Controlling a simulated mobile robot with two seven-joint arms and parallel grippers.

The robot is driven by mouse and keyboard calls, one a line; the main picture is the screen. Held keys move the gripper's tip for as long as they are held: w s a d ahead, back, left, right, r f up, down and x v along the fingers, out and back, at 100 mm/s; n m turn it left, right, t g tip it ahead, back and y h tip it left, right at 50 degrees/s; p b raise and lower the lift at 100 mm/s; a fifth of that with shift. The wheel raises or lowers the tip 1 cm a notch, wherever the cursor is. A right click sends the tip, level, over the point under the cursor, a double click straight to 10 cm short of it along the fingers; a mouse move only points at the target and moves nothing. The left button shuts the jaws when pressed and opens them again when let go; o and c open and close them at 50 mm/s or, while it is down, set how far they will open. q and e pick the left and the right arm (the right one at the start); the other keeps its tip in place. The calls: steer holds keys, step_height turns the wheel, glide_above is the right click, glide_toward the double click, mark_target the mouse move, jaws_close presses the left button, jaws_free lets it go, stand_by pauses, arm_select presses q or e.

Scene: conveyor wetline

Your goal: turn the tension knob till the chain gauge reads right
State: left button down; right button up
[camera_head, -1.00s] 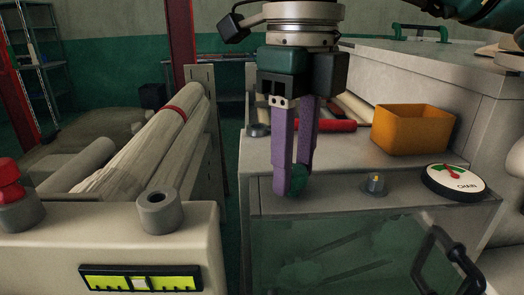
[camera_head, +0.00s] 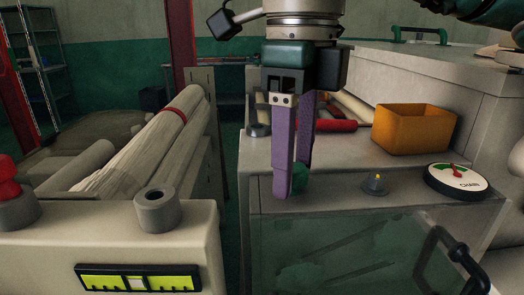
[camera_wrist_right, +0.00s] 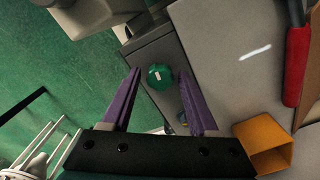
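A round green knob (camera_head: 299,174) sits on the front top edge of the grey cabinet (camera_head: 335,203), partly hidden by my right gripper (camera_head: 292,190). In the right wrist view the green knob (camera_wrist_right: 160,77) has a short white mark. My open purple fingertips (camera_wrist_right: 160,72) are on either side of it, with a visible gap at each. The round white gauge (camera_head: 470,183), marked CHAIN, lies at the cabinet's right; its red needle points up and slightly left, at the green band. My left gripper is not in view.
A small grey fitting with a yellow tip (camera_head: 376,184) stands between knob and gauge. An orange bin (camera_head: 412,130) and a red cylinder (camera_head: 335,126) lie behind. A clear door with a black handle (camera_head: 450,250) is below. Rollers (camera_head: 145,155) are at left.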

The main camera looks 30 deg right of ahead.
step_height(320, 180, up, 6)
steer(key=p, duration=0.4)
steer(key=shift+r, duration=0.1)
stand_by(0.6)
